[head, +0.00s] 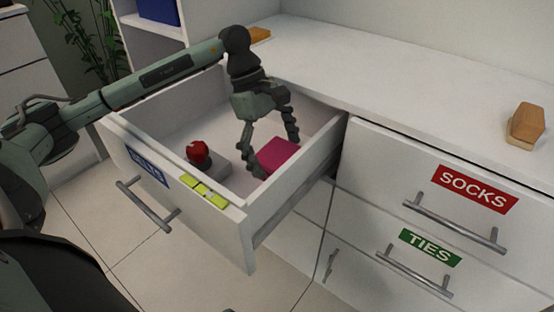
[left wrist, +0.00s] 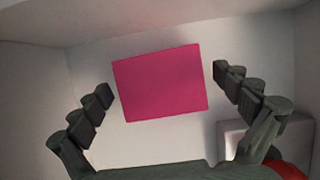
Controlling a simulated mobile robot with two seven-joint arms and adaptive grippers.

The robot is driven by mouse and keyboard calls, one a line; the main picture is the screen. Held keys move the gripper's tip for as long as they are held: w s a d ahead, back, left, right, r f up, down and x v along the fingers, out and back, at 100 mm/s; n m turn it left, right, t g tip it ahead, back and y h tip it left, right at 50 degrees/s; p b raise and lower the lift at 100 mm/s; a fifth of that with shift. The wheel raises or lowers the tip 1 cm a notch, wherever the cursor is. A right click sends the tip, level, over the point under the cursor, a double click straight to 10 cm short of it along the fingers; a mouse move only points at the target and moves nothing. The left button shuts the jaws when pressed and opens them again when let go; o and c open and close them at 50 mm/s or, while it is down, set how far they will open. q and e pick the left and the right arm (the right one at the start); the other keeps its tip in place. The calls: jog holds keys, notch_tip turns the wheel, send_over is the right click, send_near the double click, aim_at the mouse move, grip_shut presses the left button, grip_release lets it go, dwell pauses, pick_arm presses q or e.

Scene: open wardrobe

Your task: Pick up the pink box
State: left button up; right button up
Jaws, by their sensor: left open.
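The pink box (head: 279,155) lies inside the open drawer (head: 253,224), near its right wall. My left gripper (head: 274,156) reaches down into the drawer from above, open, with its fingers on either side of the box. In the left wrist view the pink box (left wrist: 160,83) shows whole and slightly turned between the spread fingertips (left wrist: 162,82), with a gap on both sides. The fingers do not appear to touch it. My right gripper is not in view.
A red object (head: 199,152) sits by a pale block (head: 210,170) in the drawer, left of the pink box. A yellow-green level (head: 204,192) lies on the drawer's front edge. Closed drawers labelled SOCKS (head: 474,189) and TIES (head: 430,247) are at right. A wooden object (head: 525,124) stands on top.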

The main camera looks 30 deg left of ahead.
pick_arm(q)
jog(key=c, duration=1.4)
jog(key=shift+r, duration=0.15)
